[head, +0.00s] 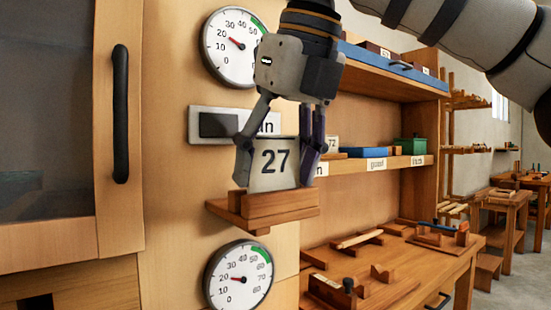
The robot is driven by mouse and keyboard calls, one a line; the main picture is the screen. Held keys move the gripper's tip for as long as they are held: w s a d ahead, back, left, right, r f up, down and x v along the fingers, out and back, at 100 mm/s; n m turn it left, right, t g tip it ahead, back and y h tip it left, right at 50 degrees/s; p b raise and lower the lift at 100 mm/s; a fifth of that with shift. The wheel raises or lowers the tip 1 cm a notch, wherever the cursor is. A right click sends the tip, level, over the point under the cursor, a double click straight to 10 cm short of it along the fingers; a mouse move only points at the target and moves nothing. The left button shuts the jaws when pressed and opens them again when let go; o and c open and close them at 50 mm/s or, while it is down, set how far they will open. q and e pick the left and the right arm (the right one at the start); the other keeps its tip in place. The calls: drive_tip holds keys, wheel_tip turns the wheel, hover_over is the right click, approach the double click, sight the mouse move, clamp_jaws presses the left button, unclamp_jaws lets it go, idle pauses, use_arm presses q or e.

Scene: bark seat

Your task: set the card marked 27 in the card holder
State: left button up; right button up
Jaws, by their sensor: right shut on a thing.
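The card marked 27 (275,164) is a pale upright plate with dark digits. My right gripper (277,160) comes down from above and is shut on the card, one finger at each side. The card holder (262,209) is a small wooden ledge with a front lip on the wooden wall. The card's lower edge is at the holder, behind its front lip; I cannot tell whether it touches the bottom. My left gripper is not in view.
Round gauges are above (233,46) and below (239,277) the holder. A grey sign (215,125) is partly behind my gripper. A cabinet door with a black handle (121,114) is at left. Shelves (385,163) and a workbench (400,265) with wooden tools stand at right.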

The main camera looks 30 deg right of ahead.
drive_tip(key=shift+f, duration=0.1)
drive_tip(key=o, duration=0.9)
